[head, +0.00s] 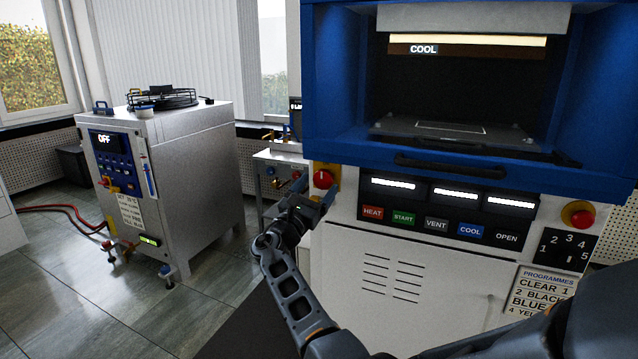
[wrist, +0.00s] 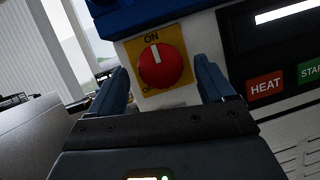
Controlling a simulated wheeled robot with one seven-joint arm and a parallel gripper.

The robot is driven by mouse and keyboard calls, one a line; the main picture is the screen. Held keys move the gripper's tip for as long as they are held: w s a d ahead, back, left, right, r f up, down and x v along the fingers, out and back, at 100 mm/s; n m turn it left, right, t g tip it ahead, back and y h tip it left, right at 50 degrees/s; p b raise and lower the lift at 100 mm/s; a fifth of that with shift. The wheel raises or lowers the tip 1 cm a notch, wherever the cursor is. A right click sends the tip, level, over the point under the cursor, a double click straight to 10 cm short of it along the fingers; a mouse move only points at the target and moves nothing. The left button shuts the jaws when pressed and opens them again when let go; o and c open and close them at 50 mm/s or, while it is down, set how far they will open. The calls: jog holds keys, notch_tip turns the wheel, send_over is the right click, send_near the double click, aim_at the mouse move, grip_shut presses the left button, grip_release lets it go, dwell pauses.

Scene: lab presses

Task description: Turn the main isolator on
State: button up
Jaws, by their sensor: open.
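The main isolator is a red rotary knob (wrist: 160,68) on a yellow plate marked ON at the top and OFF at the lower left. Its white pointer mark points up at ON in the wrist view. In the head view the knob (head: 323,179) sits at the left end of the press panel. My gripper (wrist: 163,78) is open, with one finger on each side of the knob in the picture. Gaps show between the fingers and the knob. In the head view my gripper (head: 316,203) is just below the knob, and its fingertips are hard to make out.
The blue and white press (head: 400,250) has HEAT, START, VENT, COOL and OPEN buttons right of the knob. A red button on yellow (head: 578,214) is at the far right. The press display (head: 423,49) reads COOL. A grey cabinet (head: 190,180) stands left, with clear floor between.

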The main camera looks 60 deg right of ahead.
jog(key=shift+d+r, duration=0.25)
jog(key=shift+d, duration=0.45)
jog(key=shift+c, duration=0.5)
jog(key=c, duration=1)
jog(key=shift+o, duration=0.2)
